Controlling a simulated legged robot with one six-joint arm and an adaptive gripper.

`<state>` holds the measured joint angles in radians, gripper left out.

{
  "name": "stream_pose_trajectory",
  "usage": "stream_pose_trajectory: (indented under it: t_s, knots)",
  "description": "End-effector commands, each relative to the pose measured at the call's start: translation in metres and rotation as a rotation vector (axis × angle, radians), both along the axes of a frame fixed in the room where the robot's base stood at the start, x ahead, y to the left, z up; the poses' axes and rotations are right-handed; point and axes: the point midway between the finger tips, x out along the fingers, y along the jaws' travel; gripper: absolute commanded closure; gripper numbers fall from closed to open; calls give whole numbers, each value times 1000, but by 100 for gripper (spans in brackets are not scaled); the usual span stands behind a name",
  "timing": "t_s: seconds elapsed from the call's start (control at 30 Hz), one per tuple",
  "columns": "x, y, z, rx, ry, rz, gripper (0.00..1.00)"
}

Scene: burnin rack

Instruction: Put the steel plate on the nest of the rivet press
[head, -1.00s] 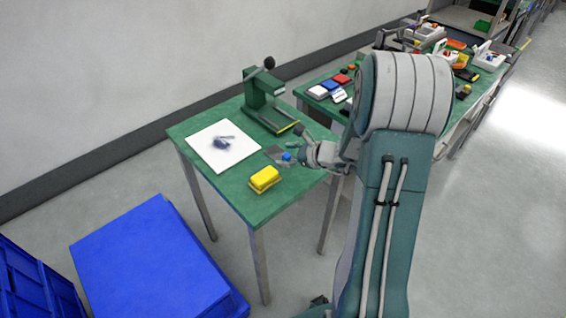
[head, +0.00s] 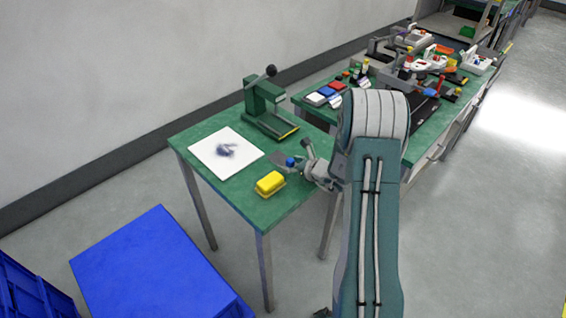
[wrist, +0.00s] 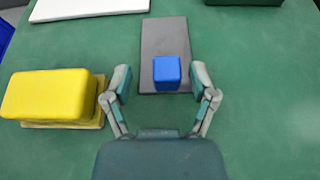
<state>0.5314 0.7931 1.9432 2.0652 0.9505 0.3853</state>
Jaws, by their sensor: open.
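The steel plate (wrist: 164,38) is a flat grey rectangle with a blue block (wrist: 167,72) standing on its near end. In the head view the plate (head: 277,157) lies on the green table, partly hidden by my arm. My gripper (wrist: 160,82) is open, with its two fingers on either side of the blue block and a gap on each side. In the head view my gripper (head: 301,165) is beside the plate. The green rivet press (head: 262,103) stands at the back of the same table, with a yellow strip along its base. Its nest is too small to make out.
A yellow box (wrist: 48,95) sits left of my gripper. A white sheet with a dark smudge (head: 207,155) lies left of the plate. A second green table (head: 425,130) with many parts stands behind. Blue crates (head: 150,265) stand on the floor at left.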

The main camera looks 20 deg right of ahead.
Motion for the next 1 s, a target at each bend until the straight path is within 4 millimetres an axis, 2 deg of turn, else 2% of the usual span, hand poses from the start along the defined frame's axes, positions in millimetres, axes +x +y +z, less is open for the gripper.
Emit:
stream_pose_trajectory:
  t_s: [0.17,0.4,0.43,0.47,0.5,0.6,1.0]
  knots:
    - [18,5,-9,0,0,0,26]
    - [20,7,-9,0,0,-1,26]
    - [20,7,-9,0,0,-1,30]
    - [20,7,-9,-1,0,-1,43]
    - [20,7,-9,-2,0,-1,61]
    - [20,8,-9,-2,0,-1,100]
    - [20,7,-9,-1,3,1,100]
